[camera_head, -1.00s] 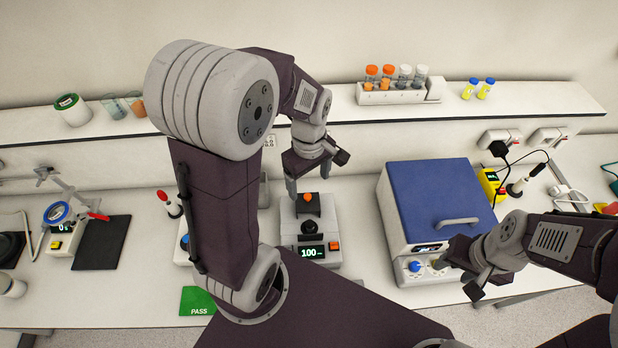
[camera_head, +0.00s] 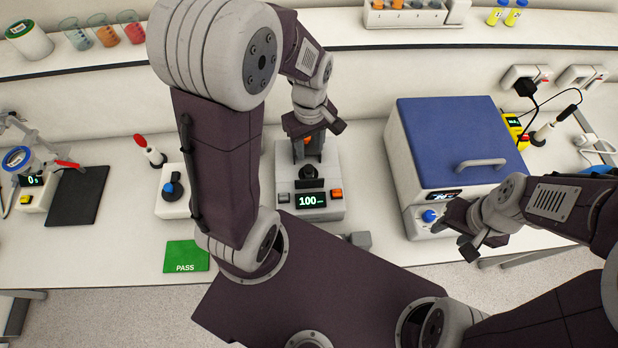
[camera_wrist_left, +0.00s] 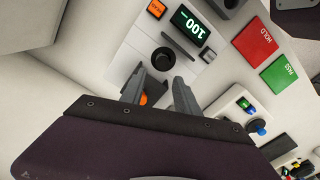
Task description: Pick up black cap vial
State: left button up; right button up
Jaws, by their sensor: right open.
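No vial with a clearly black cap shows. A black round piece (camera_head: 311,172) sits on the grey device with a 100 display (camera_head: 335,165); I cannot tell whether it is a cap or a knob. It also shows in the left wrist view (camera_wrist_left: 163,60). An orange-capped item (camera_head: 307,139) is at the device's back, partly hidden by my left gripper (camera_head: 308,155). In the left wrist view my left gripper (camera_wrist_left: 163,78) has its fingers apart, with the orange item (camera_wrist_left: 144,98) beside one finger. My right gripper (camera_head: 460,234) is open and empty in front of the blue-lidded box.
The blue-lidded box (camera_head: 455,140) stands right of the device. A vial rack (camera_head: 405,18) and two blue-capped yellow vials (camera_head: 506,13) are on the back shelf. A green PASS card (camera_head: 187,256) and a white box with a blue knob (camera_head: 173,191) lie left.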

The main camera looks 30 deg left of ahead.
aim_at(309, 167)
pick_arm(q)
jog(key=f, duration=0.3)
jog(key=shift+s, duration=0.25)
jog(key=shift+w+f, duration=0.15)
jog(key=shift+f, duration=0.25)
jog(key=f, duration=0.2)
jog(key=f+p, duration=0.1)
jog(key=f, duration=0.1)
jog(key=shift+s+f, duration=0.1)
jog(key=shift+s, duration=0.2)
jog(key=shift+w+f, duration=0.15)
jog(key=shift+f, duration=0.25)
grip_shut()
